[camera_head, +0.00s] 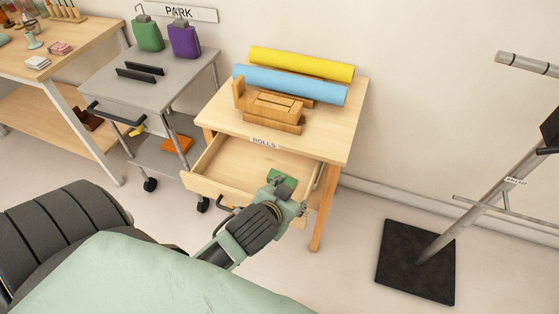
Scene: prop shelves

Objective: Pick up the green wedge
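The green wedge (286,179) lies in the open drawer (232,162) of the wooden table, towards its right front part. My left gripper (284,192) reaches over the drawer front from the lower left. Its fingers are at the near side of the wedge and hide part of it. I cannot tell whether they touch the wedge or how far they are spread. My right gripper is not in view.
The table (335,118) carries a yellow roll (300,63), a blue roll (290,85) and a wooden holder (268,108). A grey cart (150,88) stands to the left. A black stand base (415,262) is on the floor at right.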

